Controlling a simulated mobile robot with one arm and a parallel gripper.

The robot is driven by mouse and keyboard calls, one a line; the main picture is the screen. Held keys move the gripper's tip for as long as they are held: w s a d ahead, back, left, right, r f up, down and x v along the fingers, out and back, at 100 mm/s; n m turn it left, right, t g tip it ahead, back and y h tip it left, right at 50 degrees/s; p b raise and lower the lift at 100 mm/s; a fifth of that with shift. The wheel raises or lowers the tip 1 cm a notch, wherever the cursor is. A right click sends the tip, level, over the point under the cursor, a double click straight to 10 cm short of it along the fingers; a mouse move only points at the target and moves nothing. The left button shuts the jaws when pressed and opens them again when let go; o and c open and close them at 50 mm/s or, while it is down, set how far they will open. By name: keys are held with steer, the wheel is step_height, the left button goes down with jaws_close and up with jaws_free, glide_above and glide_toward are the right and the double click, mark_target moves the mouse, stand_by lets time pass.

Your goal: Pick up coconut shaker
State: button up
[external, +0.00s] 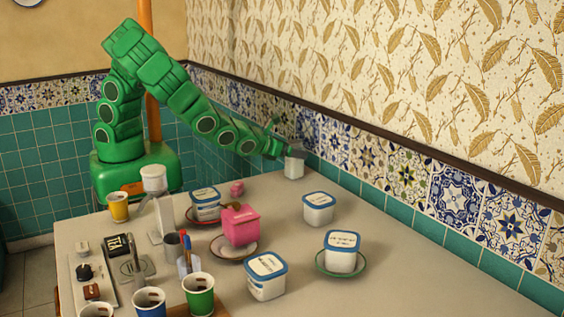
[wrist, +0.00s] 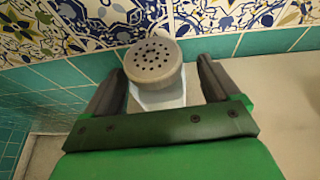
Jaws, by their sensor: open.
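The shaker (external: 294,168) is a small white container near the tiled wall at the table's far edge. Its round, grey-beige perforated lid (wrist: 153,60) shows in the wrist view, with part of the pale body below it. No label can be read on it. My gripper (external: 291,151) is at the shaker's top in the external view. In the wrist view my gripper (wrist: 160,78) is open, with one dark finger on each side of the shaker. Whether either finger touches it I cannot tell. The lower body is hidden behind my gripper in the wrist view.
White tubs with blue lids (external: 319,209) stand to the right and nearer. A pink box (external: 240,225) sits on a plate. Several cups, including a green one (external: 198,296), crowd the front left. The tiled wall (wrist: 100,22) is close behind the shaker. The table's right side is clear.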

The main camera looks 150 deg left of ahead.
steer(key=shift+x, duration=1.65)
steer(key=shift+s, duration=0.1)
steer(key=shift+c, duration=0.5)
steer(key=c, duration=1.1)
steer(key=shift+d+r, duration=0.1)
steer(key=shift+r, duration=4.85)
